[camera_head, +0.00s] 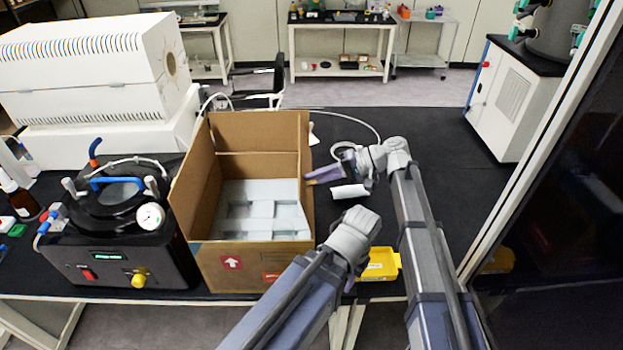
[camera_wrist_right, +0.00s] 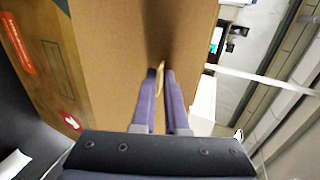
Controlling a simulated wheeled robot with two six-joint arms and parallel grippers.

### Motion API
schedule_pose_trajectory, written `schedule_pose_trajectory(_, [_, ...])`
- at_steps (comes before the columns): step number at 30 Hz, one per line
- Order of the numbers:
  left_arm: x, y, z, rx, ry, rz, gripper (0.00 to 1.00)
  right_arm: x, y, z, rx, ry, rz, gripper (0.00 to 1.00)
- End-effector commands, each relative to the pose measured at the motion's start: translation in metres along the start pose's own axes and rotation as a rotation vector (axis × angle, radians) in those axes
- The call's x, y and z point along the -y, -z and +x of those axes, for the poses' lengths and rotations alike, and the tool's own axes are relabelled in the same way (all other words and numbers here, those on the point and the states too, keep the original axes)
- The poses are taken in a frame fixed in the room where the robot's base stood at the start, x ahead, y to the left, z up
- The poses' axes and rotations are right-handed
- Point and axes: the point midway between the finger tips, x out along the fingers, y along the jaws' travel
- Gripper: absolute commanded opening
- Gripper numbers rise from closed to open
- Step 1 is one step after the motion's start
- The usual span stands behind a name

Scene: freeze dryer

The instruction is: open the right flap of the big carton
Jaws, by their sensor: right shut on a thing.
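The big carton (camera_head: 225,262) stands open at the top on the black bench, with pale grey padding (camera_head: 262,195) inside. Its left flap (camera_head: 191,177) leans outward. My right gripper (camera_head: 322,177) is at the top of the carton's right side, its purple fingers pointing left. In the right wrist view, my right gripper (camera_wrist_right: 163,72) is shut on a thin cardboard edge, the right flap, with plain cardboard (camera_wrist_right: 110,55) filling much of the view. My left gripper (camera_head: 352,272) is low at the carton's near right corner; its jaws are mostly hidden behind my left arm.
A black device with a gauge (camera_head: 125,235) stands close to the carton's left. A yellow tray (camera_head: 380,265) and a white cylinder (camera_head: 350,191) lie to its right. A large white machine (camera_head: 90,70) is at the back left. The bench behind and right of the carton is mostly clear.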

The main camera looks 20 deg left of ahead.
Motion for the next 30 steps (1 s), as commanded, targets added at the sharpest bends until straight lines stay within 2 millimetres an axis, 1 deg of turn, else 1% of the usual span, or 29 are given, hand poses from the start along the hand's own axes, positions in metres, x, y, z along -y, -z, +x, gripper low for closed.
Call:
schedule_pose_trajectory(1, [0.0,0.0,0.002,0.0,0.0,0.0,0.35,-0.006,-0.001,-0.004,0.001,-0.015,0.002,0.0])
schedule_pose_trajectory(12, [-0.001,0.0,0.005,0.0,0.0,0.001,0.35,-0.017,-0.002,-0.019,0.003,-0.016,0.001,0.0])
schedule_pose_trajectory(30, [-0.001,0.0,0.006,0.0,0.0,0.001,0.35,-0.019,-0.004,-0.021,0.008,-0.016,-0.001,0.0])
